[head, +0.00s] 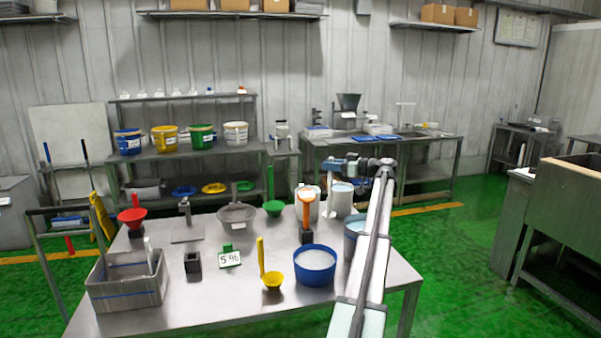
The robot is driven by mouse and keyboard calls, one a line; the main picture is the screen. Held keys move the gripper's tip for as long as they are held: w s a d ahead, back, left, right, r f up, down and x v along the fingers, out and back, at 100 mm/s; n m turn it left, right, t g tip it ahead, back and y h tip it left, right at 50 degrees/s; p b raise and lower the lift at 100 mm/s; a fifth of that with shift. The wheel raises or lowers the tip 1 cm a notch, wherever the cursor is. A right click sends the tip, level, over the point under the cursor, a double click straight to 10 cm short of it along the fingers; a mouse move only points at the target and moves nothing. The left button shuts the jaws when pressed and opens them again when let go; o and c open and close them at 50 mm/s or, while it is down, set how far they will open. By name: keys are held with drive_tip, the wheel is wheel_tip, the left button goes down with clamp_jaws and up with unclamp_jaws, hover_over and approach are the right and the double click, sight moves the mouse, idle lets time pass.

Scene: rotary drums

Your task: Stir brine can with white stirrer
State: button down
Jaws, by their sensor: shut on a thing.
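My gripper (330,165) is at the back right of the steel table, at the end of my outstretched arm. It is shut on a thin pale tool, seemingly the white stirrer (329,183), which hangs down between or over two pale cans. One grey-white can (341,203) has a pale bluish filling; the other white can (313,208) stands to its left, partly behind an orange tool. No label is readable, so I cannot tell which is the brine can. I cannot tell whether the stirrer's lower end is inside a can.
The steel table (160,316) also holds a blue tub (315,266), a yellow ladle (272,282), an orange tool (305,200) in a black stand, a grey bowl (237,217) and a grey bin (127,291). A blue-rimmed container (351,243) is partly hidden by my arm.

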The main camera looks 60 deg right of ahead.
drive_tip(key=s+d+r+m+h, duration=0.15)
drive_tip(key=s+d, duration=0.35)
drive_tip(key=s, duration=0.8)
wheel_tip(320, 180, down, 18)
drive_tip(key=shift+r+h, duration=0.25)
drive_tip(key=shift+h, duration=0.2)
drive_tip(key=shift+w, duration=0.2)
idle(0.5)
